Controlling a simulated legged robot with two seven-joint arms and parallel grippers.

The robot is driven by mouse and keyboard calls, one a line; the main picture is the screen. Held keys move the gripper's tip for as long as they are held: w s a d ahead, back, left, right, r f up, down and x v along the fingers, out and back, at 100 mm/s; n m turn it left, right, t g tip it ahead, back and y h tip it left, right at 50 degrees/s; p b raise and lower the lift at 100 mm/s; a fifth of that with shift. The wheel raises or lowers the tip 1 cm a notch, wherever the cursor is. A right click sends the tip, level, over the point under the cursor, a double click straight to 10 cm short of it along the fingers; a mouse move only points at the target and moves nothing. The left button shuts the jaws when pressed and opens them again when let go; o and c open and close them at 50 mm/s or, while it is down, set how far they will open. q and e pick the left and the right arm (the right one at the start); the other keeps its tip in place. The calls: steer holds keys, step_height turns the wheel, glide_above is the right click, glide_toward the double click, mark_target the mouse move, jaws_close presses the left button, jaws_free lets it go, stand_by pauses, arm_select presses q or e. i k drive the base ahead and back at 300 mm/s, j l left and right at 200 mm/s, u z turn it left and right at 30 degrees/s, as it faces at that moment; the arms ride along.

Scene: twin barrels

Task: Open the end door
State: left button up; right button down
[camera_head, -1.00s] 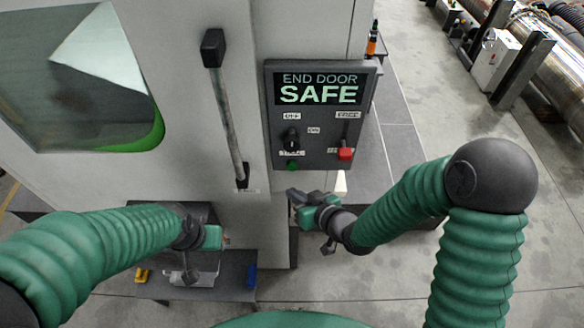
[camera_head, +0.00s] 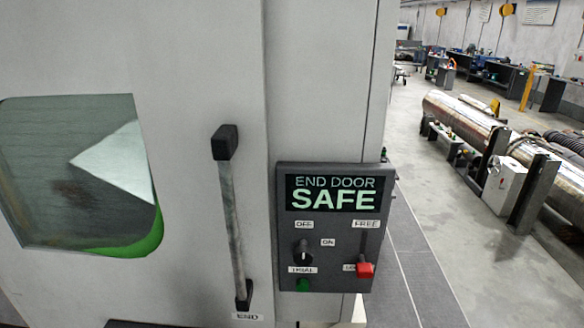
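The end door (camera_head: 180,60) is a light grey panel with a dark window (camera_head: 75,185) on the left, and it looks closed. Its upright bar handle (camera_head: 232,215) has black end mounts and an "END" label below. Right of it, the dark control panel (camera_head: 325,232) has a display (camera_head: 334,193) reading "END DOOR SAFE". Below the display are a black rotary knob (camera_head: 302,252) between "OFF" and "ON" labels, a green button (camera_head: 303,285), and a red-tipped lever (camera_head: 365,270) low in its slot, under the "FREE" label. Neither gripper shows in the head view now.
The floor right of the machine is open, with dark floor plates (camera_head: 425,270) along its side. Farther right lie large metal cylinders (camera_head: 470,120) on dark supports and a white box (camera_head: 503,185). Workbenches (camera_head: 490,75) line the back wall.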

mark_target(82, 231)
steer(key=u, duration=1.25)
